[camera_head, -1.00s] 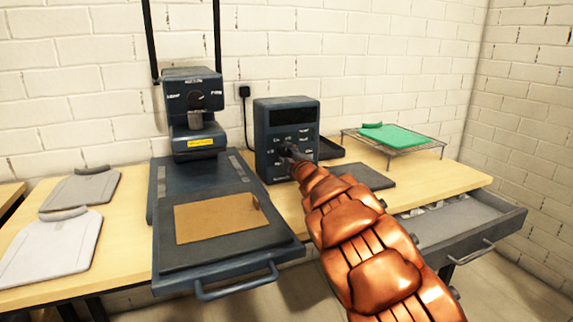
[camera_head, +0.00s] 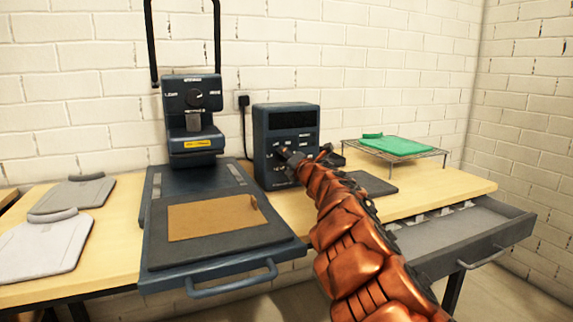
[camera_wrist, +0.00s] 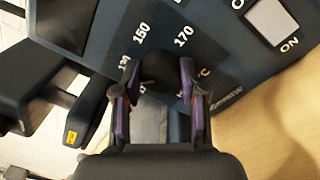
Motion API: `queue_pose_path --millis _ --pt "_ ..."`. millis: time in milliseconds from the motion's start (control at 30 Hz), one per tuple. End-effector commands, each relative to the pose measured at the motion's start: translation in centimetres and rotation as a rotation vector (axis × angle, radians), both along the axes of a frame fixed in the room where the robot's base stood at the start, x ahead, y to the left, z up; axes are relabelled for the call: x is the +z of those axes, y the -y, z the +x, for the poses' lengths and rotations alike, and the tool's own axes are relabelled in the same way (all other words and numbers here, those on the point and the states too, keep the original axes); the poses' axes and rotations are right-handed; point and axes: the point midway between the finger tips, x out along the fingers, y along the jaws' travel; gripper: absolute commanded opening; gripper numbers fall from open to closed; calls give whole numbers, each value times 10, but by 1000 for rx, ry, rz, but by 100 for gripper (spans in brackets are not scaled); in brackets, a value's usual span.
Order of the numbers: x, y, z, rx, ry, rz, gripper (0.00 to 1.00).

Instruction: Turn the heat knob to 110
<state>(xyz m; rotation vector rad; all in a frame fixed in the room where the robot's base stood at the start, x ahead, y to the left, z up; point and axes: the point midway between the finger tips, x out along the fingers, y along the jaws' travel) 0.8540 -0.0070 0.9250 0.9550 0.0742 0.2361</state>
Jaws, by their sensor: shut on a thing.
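The heat knob (camera_wrist: 160,68) is a dark round knob on the front of a dark blue control box (camera_head: 262,125). In the wrist view it sits between the two fingers of my gripper (camera_wrist: 162,85), which is shut on it. The printed marks 150 and 170 show around the knob; other marks are partly covered by the fingers. The knob's pointer cannot be made out. In the head view my gripper (camera_head: 288,156) touches the box's front and hides the knob.
A heat press with a lower plate (camera_head: 160,255) and tan sheet (camera_head: 212,217) stands left of the box. Grey garment-shaped boards (camera_head: 45,245) lie farther left. A rack (camera_head: 425,156) with a green item (camera_head: 395,145) is at right, above an open drawer (camera_head: 455,240). A white switch (camera_wrist: 272,20) is near the gripper.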

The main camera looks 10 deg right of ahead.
Motion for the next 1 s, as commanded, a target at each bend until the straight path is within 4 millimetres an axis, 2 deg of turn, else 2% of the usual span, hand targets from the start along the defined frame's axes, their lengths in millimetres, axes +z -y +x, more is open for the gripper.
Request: queue_pose_path --millis 33,600,1000 --pt "-4 0 0 1 8 -47 7" --pt "-1 -1 0 0 105 -545 7" --pt "2 -2 0 1 142 -730 7"
